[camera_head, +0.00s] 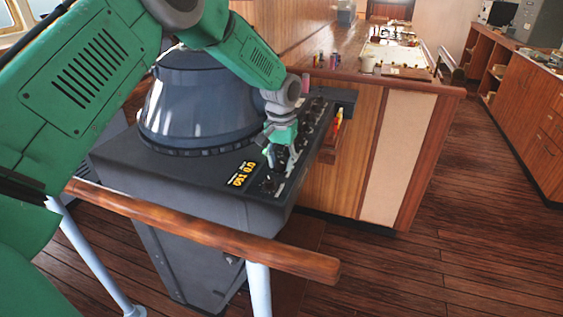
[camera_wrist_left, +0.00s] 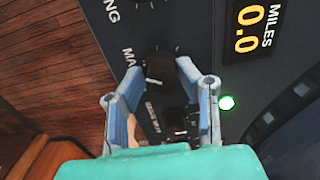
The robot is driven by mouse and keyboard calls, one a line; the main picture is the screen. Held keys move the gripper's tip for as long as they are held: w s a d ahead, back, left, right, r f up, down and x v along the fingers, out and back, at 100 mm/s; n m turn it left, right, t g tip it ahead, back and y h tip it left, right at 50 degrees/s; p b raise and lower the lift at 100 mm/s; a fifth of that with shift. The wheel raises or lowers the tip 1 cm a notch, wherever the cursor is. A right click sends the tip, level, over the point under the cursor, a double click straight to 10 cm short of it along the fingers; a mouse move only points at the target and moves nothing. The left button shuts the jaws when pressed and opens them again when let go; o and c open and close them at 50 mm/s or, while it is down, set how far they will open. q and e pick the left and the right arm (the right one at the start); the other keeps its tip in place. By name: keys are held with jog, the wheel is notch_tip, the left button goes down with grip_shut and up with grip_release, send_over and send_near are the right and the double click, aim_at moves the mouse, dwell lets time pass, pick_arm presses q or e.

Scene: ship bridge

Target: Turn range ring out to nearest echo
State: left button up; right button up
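The dark radar console carries a large hood (camera_head: 200,100) and a sloping control panel (camera_head: 262,186) with knobs. Yellow digits (camera_head: 241,174) glow on the panel; the wrist view shows a MILES readout (camera_wrist_left: 246,38) at 0.0. My left gripper (camera_head: 283,160) reaches down onto the panel. In the left wrist view, its two fingertips (camera_wrist_left: 160,72) are close in on both sides of a black knob (camera_wrist_left: 162,72) with a white pointer mark, and seem to touch it. The label beside it is partly covered. The radar screen and its echoes are hidden under the hood. My right gripper is out of view.
A wooden handrail (camera_head: 205,232) crosses in front of the console. A wooden cabinet (camera_head: 355,150) stands right behind it. Open plank floor (camera_head: 470,230) lies to the right.

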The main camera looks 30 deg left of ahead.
pick_arm(q)
grip_shut()
jog(key=shift+a, duration=0.1)
jog(key=m+p, duration=0.2)
jog(key=m, duration=0.2)
jog(key=m+p, duration=0.1)
jog(key=m, duration=0.3)
jog(key=shift+m+p, duration=0.4)
jog(key=m+p, duration=0.1)
jog(key=m, duration=0.9)
jog(key=shift+m, duration=0.4)
